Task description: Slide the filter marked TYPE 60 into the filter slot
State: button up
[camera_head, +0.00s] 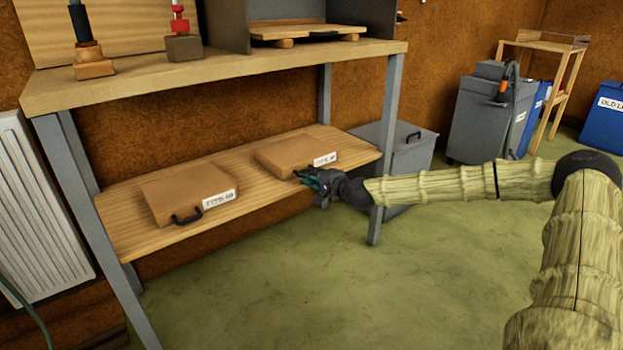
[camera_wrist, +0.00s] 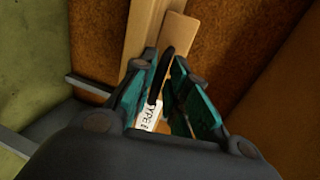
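Two flat tan filters with black handles and white labels lie on the lower shelf, a left filter (camera_head: 178,188) and a right filter (camera_head: 288,152). Both labels begin with TYPE; their numbers are too small to read surely. My gripper (camera_head: 312,178) is at the right filter's front handle. In the wrist view, my gripper (camera_wrist: 166,62) has its teal fingers on either side of the black handle (camera_wrist: 167,58), with gaps showing. Part of a label (camera_wrist: 149,115) reading TYPE shows between the fingers. No filter slot can be clearly made out.
A wooden bench top (camera_head: 225,75) lies above the lower shelf (camera_head: 125,215), with grey legs (camera_head: 389,150). A grey bin (camera_head: 408,155) stands behind my arm. The green floor in front is clear.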

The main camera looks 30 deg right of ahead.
jog(key=shift+c, duration=0.9)
grip_shut()
jog(key=shift+s, duration=0.15)
jog(key=a+f+p+v, duration=0.1)
jog(key=f+p+v, duration=0.1)
jog(key=p+v, duration=0.3)
jog(key=shift+d+v, duration=0.45)
jog(key=shift+v, duration=2.2)
jog(key=shift+s+f, duration=0.15)
jog(key=shift+s, duration=0.2)
jog(key=shift+s+d+p, duration=0.1)
jog(key=shift+s+p, duration=0.6)
jog(key=shift+s, duration=0.25)
jog(key=o, duration=0.7)
grip_release()
jog(key=shift+s, duration=0.1)
